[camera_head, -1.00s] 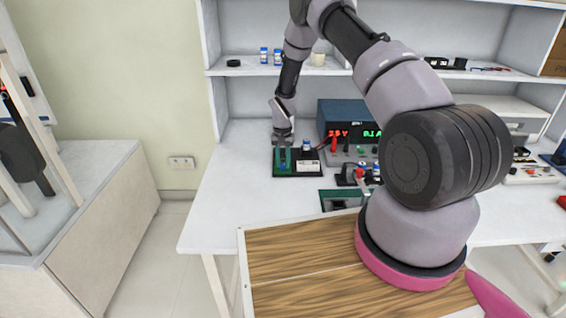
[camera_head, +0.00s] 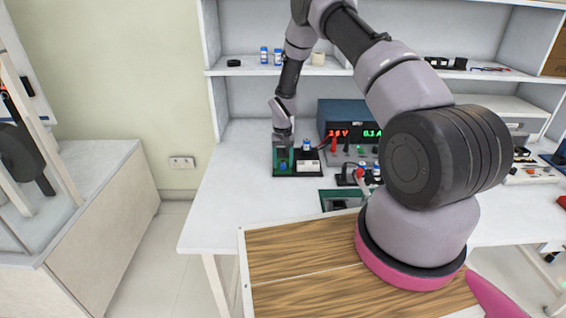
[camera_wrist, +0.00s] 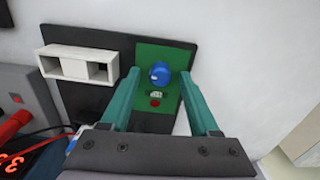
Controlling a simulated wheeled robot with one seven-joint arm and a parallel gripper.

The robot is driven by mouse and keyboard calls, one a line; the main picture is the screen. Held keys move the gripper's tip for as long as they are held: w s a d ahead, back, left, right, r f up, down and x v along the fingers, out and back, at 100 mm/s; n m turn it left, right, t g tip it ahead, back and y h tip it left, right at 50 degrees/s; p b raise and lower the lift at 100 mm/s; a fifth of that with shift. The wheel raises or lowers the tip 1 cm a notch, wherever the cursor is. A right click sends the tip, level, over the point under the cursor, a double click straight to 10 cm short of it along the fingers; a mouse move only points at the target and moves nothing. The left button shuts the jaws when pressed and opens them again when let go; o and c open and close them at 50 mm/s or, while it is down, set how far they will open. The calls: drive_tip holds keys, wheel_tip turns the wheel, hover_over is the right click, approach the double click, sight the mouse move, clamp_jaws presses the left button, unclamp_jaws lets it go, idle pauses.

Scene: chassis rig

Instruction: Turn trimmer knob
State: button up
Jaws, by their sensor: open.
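The trimmer knob looks to be the round blue part (camera_wrist: 160,73) on the green board (camera_wrist: 178,57) in the wrist view. In the head view the blue knob (camera_head: 283,166) shows small on the green board at the left of the bench. My gripper (camera_wrist: 160,85) is open, with its two teal fingers on either side of the board's middle. The knob lies between and slightly beyond the fingertips, and no contact shows. A small pale part and a red dot (camera_wrist: 155,103) sit below the knob, between the fingers. In the head view my gripper (camera_head: 283,150) is above the board.
A white block with openings (camera_wrist: 80,65) sits on the black base (camera_wrist: 100,42) left of the green board. A blue power supply (camera_head: 350,118) with red and green digits stands behind. Another green board (camera_head: 340,198) lies nearer. The bench (camera_head: 220,200) is clear at left.

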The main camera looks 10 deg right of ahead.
wheel_tip(320, 180, up, 11)
idle(0.4)
drive_tip(key=shift+f, duration=0.1)
wheel_tip(320, 180, up, 16)
drive_tip(key=t, duration=0.1)
hover_over(283, 164)
drive_tip(key=s+d, duration=0.2)
drive_tip(key=s+d+r+m+t+y, duration=0.1)
drive_tip(key=s+r, duration=0.3)
drive_tip(key=r, duration=0.3)
drive_tip(key=s+d+r+t, duration=0.1)
drive_tip(key=s+r, duration=0.3)
drive_tip(key=r, duration=0.3)
drive_tip(key=s+r+t, duration=0.1)
drive_tip(key=s+r, duration=0.3)
drive_tip(key=s, duration=0.4)
drive_tip(key=s+d+r+m+t, duration=0.1)
drive_tip(key=s+r, duration=0.3)
drive_tip(key=s, duration=0.4)
drive_tip(key=s+r+t+y, duration=0.1)
drive_tip(key=s+r, duration=0.3)
drive_tip(key=s, duration=0.4)
drive_tip(key=shift+s+d+m+t, duration=0.2)
drive_tip(key=shift+d+m+t, duration=0.1)
drive_tip(key=shift+t, duration=0.3)
